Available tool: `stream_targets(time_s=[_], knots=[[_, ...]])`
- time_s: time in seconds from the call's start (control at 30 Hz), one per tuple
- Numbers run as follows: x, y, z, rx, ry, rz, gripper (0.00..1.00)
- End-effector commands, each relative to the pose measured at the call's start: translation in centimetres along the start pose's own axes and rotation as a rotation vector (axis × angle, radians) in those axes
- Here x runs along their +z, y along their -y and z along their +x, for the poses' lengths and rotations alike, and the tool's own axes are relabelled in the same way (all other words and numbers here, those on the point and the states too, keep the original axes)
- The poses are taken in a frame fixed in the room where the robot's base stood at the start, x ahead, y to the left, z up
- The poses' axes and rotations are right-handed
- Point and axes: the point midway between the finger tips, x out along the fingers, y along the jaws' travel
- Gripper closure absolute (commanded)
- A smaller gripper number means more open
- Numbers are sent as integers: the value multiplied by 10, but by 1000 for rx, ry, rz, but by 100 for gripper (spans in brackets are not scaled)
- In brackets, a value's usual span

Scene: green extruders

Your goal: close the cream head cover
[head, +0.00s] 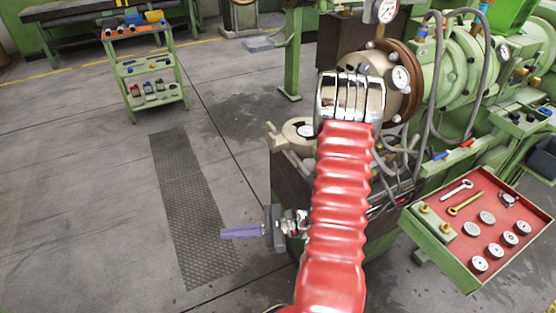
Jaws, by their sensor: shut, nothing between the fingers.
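The cream head cover (292,136) is at the left of the extruder's front end, a rounded cream piece with a lug at its left edge. It appears swung out from the cream head (382,85), and the chrome part of my arm hides the area between them. My gripper (240,231) is below and left of the cover, pointing left, with its purple fingers together and empty. It is apart from the cover in the picture. My red arm sleeve hides part of the machine below the head.
The green extruder (455,75) fills the upper right, with hoses and gauges. A green-edged red tray (455,220) holding tools and discs juts out at the right. A green shelf cart (150,70) stands at the back left. The floor at left is open around a dark grate (190,200).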

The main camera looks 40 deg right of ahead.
Motion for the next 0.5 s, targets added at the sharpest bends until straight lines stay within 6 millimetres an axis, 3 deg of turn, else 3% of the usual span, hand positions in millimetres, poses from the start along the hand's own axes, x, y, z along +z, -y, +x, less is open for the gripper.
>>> stream_targets(time_s=[0.27, 0.5], knots=[[-43, 73, -41, -441, 140, 162, 100], [-77, 128, -106, -839, 217, 184, 100]])
